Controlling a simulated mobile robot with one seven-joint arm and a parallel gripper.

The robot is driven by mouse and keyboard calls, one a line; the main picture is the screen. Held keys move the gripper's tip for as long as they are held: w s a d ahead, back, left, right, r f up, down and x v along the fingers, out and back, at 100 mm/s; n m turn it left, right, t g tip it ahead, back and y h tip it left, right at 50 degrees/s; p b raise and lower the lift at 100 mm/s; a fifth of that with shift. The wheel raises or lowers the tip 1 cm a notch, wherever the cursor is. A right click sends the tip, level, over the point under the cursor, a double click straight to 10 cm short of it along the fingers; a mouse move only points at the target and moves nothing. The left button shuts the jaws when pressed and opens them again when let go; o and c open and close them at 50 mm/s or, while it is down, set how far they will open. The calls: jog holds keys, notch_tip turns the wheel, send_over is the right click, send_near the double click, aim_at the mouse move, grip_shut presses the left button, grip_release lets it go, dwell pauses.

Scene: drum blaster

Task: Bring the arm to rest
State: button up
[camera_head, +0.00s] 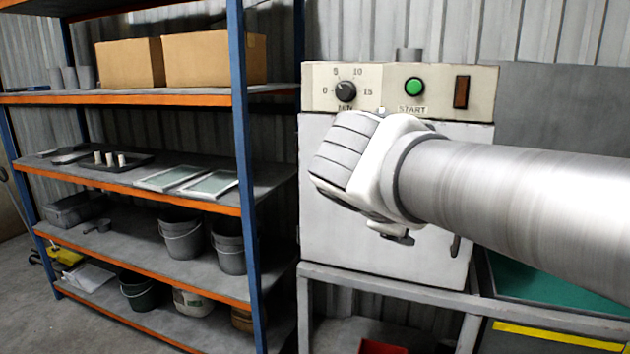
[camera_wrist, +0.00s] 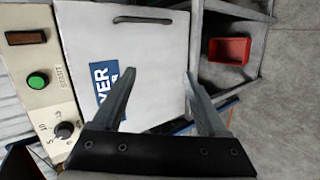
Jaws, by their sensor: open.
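My gripper (camera_wrist: 158,88) shows in the wrist view with its two grey fingers spread apart and nothing between them. It is in front of the white front door of the drum blaster cabinet (camera_wrist: 168,40). The cabinet's cream panel carries a dial (camera_head: 345,90), a lit green START button (camera_head: 414,86) and a dark switch (camera_head: 461,92). The door looks shut, with a dark handle (camera_wrist: 141,19). I cannot tell the gap between fingers and door.
A blue and orange shelf (camera_head: 246,200) stands at the left, with cardboard boxes (camera_head: 214,58), framed panels (camera_head: 208,184) and grey buckets (camera_head: 181,240). A red bin (camera_wrist: 229,50) is under the cabinet's stand. A green surface (camera_head: 545,285) is at the right.

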jog(key=s+d+f+m+g+y, duration=0.1)
jog(key=s+f+m+g+y, duration=0.4)
jog(key=s+f+m, duration=0.8)
notch_tip(320, 180, up, 14)
jog(key=s+n+t+y+p, duration=0.1)
jog(key=s+p, duration=0.1)
jog(key=p, duration=1.3)
jog(key=shift+s+a+f+p, duration=0.2)
jog(key=shift+s+a+p, duration=0.1)
jog(key=shift+p, duration=0.1)
jog(key=shift+d, duration=0.1)
